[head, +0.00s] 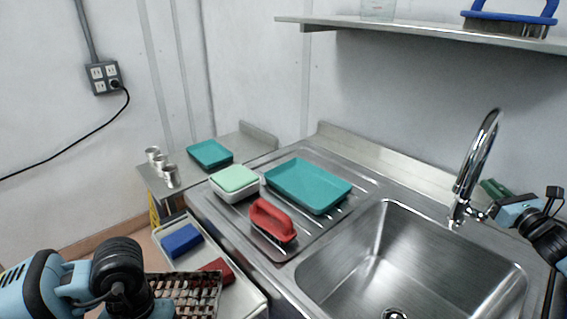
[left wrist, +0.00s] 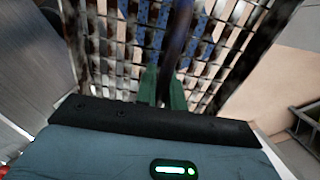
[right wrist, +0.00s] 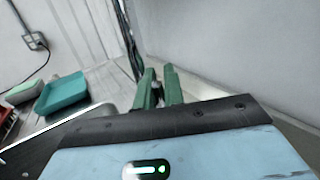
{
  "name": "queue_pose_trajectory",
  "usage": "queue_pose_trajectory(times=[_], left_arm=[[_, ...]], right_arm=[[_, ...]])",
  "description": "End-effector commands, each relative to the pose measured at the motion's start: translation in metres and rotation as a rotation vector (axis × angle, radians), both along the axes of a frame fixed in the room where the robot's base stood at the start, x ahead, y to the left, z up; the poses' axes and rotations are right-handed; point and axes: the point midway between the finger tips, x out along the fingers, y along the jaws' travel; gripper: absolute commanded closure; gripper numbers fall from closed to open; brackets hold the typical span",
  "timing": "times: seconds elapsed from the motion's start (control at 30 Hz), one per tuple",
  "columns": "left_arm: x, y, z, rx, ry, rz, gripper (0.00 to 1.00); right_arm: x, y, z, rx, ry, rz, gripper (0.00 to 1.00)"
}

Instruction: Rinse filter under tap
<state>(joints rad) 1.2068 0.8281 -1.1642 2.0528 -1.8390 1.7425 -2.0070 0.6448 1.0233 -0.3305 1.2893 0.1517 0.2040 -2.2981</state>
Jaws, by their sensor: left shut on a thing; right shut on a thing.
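A rectangular metal grid filter (head: 195,291) is at the lower left of the head view, over the side counter, and its mesh fills much of the left wrist view (left wrist: 215,45). My left gripper (left wrist: 163,90) is shut on its dark handle bar (left wrist: 181,40). The chrome tap (head: 476,150) stands at the sink's back edge. My right gripper (head: 493,190) is beside the tap's base, its green fingers shut on the tap's lever (right wrist: 158,86), which is mostly hidden between them. No water shows under the spout. The steel sink basin (head: 400,255) looks empty.
A teal tray (head: 308,185), a red-handled brush (head: 271,221) and a white tub with a green top (head: 234,182) are on the drainboard. A blue block (head: 181,241) lies in a pale tray at left. A shelf (head: 420,32) overhangs the back. The space above the basin is clear.

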Motion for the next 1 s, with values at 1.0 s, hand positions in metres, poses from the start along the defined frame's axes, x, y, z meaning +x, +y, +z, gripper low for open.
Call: queue_pose_trajectory(times=[1.0], left_arm=[[-0.0001,-0.0002,-0.0022,-0.001,0.003,0.0,1.0]], right_arm=[[-0.0077,-0.0029,-0.0013,-0.009,-0.004,0.005,0.81]])
